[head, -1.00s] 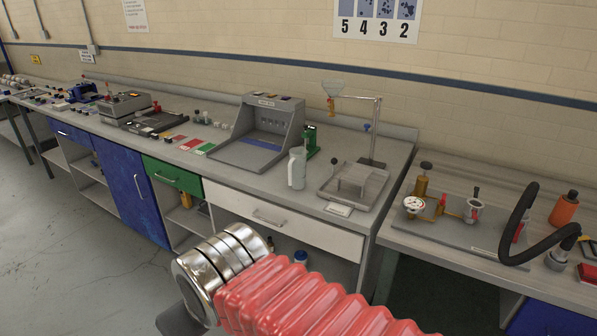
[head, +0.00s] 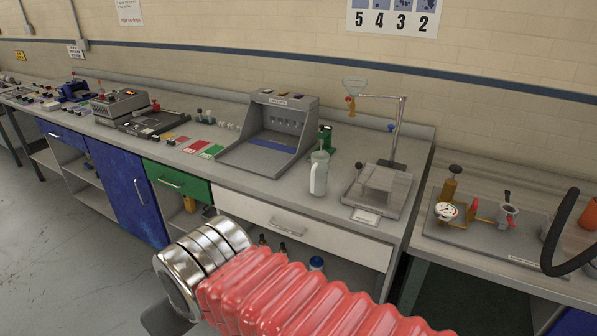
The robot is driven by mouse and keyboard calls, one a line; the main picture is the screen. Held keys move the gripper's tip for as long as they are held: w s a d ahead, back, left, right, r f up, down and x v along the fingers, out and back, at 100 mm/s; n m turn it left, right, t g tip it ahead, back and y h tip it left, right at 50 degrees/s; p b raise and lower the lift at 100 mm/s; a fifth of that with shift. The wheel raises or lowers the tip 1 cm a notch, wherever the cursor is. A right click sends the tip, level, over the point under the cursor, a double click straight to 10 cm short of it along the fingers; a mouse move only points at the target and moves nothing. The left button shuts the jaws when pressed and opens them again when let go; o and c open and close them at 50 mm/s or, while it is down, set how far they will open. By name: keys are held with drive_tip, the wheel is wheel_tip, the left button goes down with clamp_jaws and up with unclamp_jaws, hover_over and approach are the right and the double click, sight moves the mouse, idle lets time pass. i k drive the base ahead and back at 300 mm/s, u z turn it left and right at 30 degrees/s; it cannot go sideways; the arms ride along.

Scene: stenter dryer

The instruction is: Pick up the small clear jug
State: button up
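The small clear jug (head: 319,174) stands upright on the grey worktop in the head view, between the grey viewing box and the funnel stand. It looks pale and translucent, with a handle on its left side. My arm, with a red ribbed sleeve and shiny metal rings, crosses the lower middle of the view, in front of and below the bench. A dark part of my arm shows at the bottom left of the rings. My gripper's fingers do not show, and nothing is seen touching the jug.
A grey viewing box (head: 268,135) stands left of the jug, and a green bottle (head: 326,138) close behind it. A funnel stand (head: 378,188) is to the right, with a white card (head: 366,217) in front. White drawer (head: 300,229) fronts lie below. Open floor (head: 60,250) is at left.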

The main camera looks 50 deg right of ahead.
sight(317, 178)
drive_tip(key=z, duration=0.05)
drive_tip(key=i, duration=1.2)
